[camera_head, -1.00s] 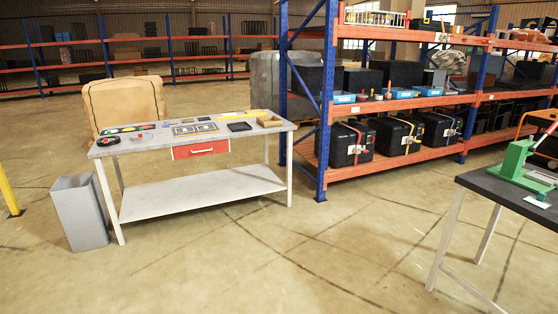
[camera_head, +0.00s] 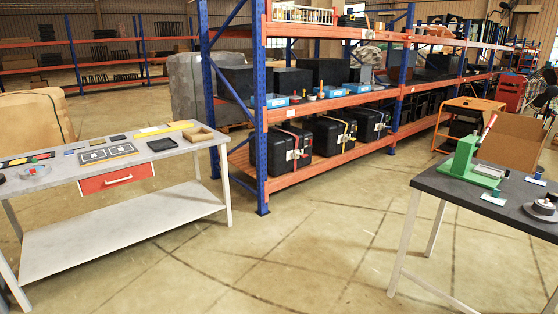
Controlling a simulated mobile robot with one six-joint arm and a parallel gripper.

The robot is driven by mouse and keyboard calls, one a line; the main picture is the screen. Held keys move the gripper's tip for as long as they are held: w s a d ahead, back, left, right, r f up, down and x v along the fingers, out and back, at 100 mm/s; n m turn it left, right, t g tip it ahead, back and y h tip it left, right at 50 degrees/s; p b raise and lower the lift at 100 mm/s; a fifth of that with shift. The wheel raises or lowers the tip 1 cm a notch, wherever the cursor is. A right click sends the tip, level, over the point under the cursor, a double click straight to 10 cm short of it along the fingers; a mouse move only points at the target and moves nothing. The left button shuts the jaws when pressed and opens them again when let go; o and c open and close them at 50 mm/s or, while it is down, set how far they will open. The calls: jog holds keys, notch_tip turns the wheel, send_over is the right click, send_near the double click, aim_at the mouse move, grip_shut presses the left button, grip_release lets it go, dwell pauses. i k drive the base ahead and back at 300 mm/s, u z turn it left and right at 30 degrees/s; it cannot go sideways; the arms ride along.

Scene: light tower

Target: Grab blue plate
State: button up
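No large blue plate stands out clearly. A small flat pale-blue piece (camera_head: 493,199) lies on the dark-topped table (camera_head: 438,181) at the right, in front of a green press-like device (camera_head: 466,160); I cannot tell if it is the blue plate. A small dark-blue piece (camera_head: 75,151) lies on the grey workbench (camera_head: 150,177) at the left, too small to make out. My gripper is not in view.
The workbench has a red drawer (camera_head: 116,178), a wooden tray (camera_head: 198,134) and a lower shelf. A blue-and-orange rack (camera_head: 262,120) holds black cases and blue bins (camera_head: 277,101). An orange cart (camera_head: 474,103) stands behind the right table. Open floor lies between the tables.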

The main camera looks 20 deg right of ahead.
aim_at(536, 180)
jog(key=z, duration=0.8)
jog(key=i, duration=1)
jog(key=z, duration=0.6)
